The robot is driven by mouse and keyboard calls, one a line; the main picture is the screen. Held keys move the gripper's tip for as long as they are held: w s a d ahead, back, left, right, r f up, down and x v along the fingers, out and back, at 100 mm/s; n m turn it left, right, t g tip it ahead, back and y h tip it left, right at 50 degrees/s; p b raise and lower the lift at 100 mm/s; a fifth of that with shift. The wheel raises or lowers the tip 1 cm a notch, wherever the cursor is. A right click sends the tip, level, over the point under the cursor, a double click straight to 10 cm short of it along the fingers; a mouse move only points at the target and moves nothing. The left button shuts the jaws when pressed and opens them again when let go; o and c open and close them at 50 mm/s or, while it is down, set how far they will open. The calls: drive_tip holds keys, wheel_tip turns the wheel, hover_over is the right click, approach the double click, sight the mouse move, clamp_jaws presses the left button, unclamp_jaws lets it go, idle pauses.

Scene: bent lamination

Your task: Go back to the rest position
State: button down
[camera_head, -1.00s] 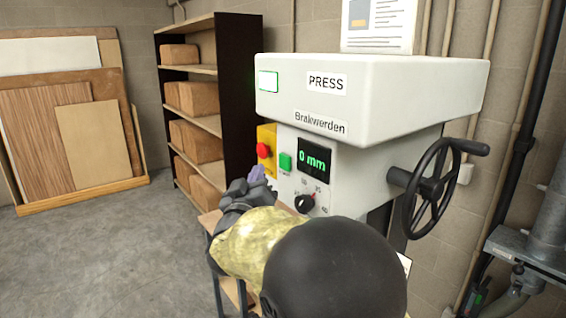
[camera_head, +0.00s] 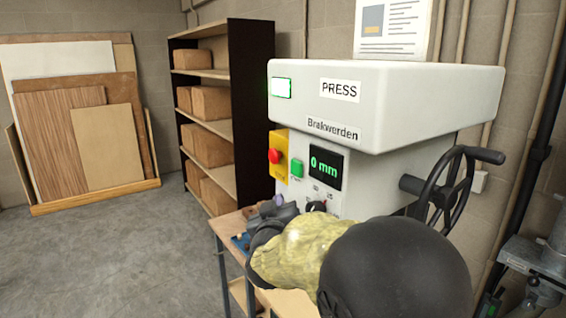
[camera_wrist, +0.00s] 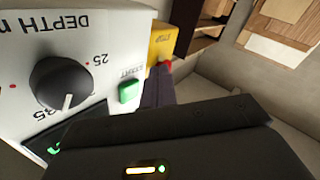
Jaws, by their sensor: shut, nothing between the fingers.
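My gripper (camera_head: 279,201) is shut and empty, in front of the lower left of the white press (camera_head: 400,95). In the wrist view its dark purple fingers (camera_wrist: 158,86) show beside the green button (camera_wrist: 128,92), and I cannot tell the exact gap. The black depth knob (camera_wrist: 62,85) is left of them. In the head view my forearm and elbow hide the lower press. The display (camera_head: 325,167) reads 0 mm, and the green button (camera_head: 297,168) and red stop button (camera_head: 275,156) sit to its left.
A wooden bench (camera_head: 228,222) stands under my arm. A black handwheel (camera_head: 447,190) juts out at the press's right. A shelf with wooden blocks (camera_head: 253,100) stands behind left. Sheet panels (camera_head: 110,150) lean on the far wall. The grey floor at left is clear.

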drive_tip(key=s+d+f+g+y, duration=0.25)
drive_tip(key=d+f+g, duration=0.2)
drive_tip(key=f, duration=0.45)
drive_tip(key=s+d+f+m+g, duration=0.1)
drive_tip(key=s+d+f+g, duration=0.2)
drive_tip(key=s+f, duration=0.2)
drive_tip(key=s+d+f+m+g+h, duration=0.1)
drive_tip(key=s+d+f+g, duration=0.3)
drive_tip(key=s, duration=0.7)
drive_tip(key=s+d+f+m+g, duration=0.2)
drive_tip(key=s+d+f+g, duration=0.2)
drive_tip(key=s+f, duration=0.2)
drive_tip(key=shift+s+d, duration=0.2)
drive_tip(key=shift+s, duration=0.7)
